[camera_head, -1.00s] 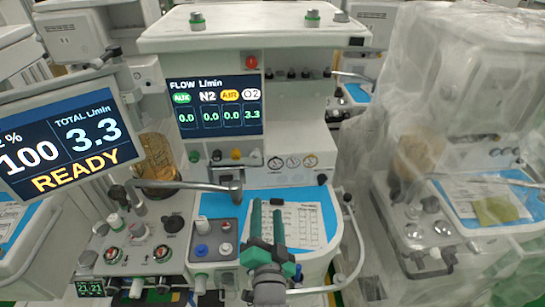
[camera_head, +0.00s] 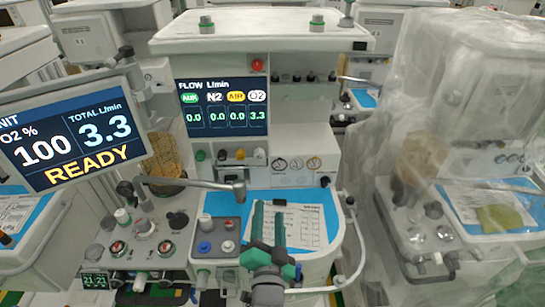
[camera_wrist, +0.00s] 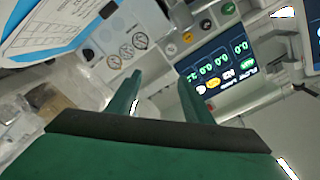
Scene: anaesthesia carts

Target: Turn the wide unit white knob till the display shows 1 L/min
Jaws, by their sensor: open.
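The wide unit's flow display (camera_head: 222,107) reads AUX 0.0, N2 0.0, AIR 0.0 and O2 3.3. Below it sits a row of green, black, yellow and white knobs; the white knob (camera_head: 259,156) is at the right end. The row also shows in the wrist view, with the white knob (camera_wrist: 170,49) at its lower left and the display (camera_wrist: 218,62) tilted. My gripper (camera_head: 268,206) is open and empty, in front of and below the knobs, over the blue-topped work surface. In the wrist view my gripper's fingers (camera_wrist: 160,80) are apart, with nothing between them.
A tilted monitor (camera_head: 72,132) at left reads O2 100%, TOTAL 3.3 L/min and READY. A grey jointed arm (camera_head: 195,184) crosses between the knobs and the lower panel. Gauges (camera_head: 296,164) lie right of the white knob. A plastic-covered cart (camera_head: 455,150) stands at right.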

